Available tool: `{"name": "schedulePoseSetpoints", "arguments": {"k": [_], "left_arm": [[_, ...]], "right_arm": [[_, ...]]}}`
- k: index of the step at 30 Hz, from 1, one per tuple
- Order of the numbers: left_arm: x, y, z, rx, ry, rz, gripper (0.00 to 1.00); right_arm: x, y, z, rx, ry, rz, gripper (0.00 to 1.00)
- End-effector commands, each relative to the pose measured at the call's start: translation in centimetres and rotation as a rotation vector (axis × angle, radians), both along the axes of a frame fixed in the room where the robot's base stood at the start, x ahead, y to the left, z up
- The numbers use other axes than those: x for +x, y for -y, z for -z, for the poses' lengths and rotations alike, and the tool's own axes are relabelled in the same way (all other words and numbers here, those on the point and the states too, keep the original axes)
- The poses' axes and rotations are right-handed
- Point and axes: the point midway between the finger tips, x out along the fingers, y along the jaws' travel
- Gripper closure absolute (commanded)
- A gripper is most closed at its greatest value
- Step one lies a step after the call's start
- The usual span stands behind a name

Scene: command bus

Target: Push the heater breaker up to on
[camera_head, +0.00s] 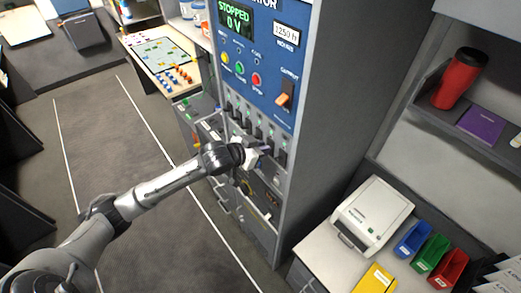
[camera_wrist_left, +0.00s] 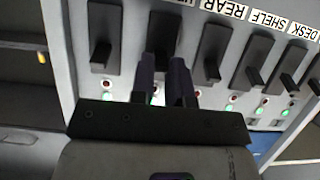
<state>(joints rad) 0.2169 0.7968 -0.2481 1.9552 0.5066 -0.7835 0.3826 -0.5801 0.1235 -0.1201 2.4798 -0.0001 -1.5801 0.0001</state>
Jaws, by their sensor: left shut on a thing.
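A row of black breakers is on the grey cabinet front. In the left wrist view, my left gripper (camera_wrist_left: 166,65) is at the second breaker (camera_wrist_left: 166,28) from the left, with its fingers shut around that breaker's lever. The lever is mostly hidden between the fingers. The label above this breaker is cut off at the picture's top, with only a letter like H showing, so I cannot read it fully. In the head view, my left gripper (camera_head: 262,151) reaches the breaker row from the left and hides part of it. My right gripper is not in view.
Neighbouring breakers labelled REAR (camera_wrist_left: 212,45), SHELF (camera_wrist_left: 248,62) and DESK (camera_wrist_left: 287,73) stand close on the right, with small lights below. Another breaker (camera_wrist_left: 102,40) is on the left. Above the row is a blue generator panel (camera_head: 258,60). A printer (camera_head: 372,215) stands on the right counter.

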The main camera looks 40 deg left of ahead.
Motion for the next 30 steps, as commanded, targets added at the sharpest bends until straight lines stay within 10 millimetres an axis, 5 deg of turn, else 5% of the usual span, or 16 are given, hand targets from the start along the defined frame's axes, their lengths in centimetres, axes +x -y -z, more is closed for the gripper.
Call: {"name": "schedulePoseSetpoints", "arguments": {"k": [27, 28, 30], "left_arm": [[0.39, 0.05, -0.57, 0.029, -0.159, -0.001, 1.00], [0.38, 0.05, -0.56, 0.029, -0.159, -0.001, 0.83], [0.38, 0.05, -0.56, 0.029, -0.159, -0.001, 0.77]], "right_arm": [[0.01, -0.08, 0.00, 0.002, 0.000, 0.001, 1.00], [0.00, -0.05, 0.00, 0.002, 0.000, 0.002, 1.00], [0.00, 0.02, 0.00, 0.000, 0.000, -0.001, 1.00]]}}
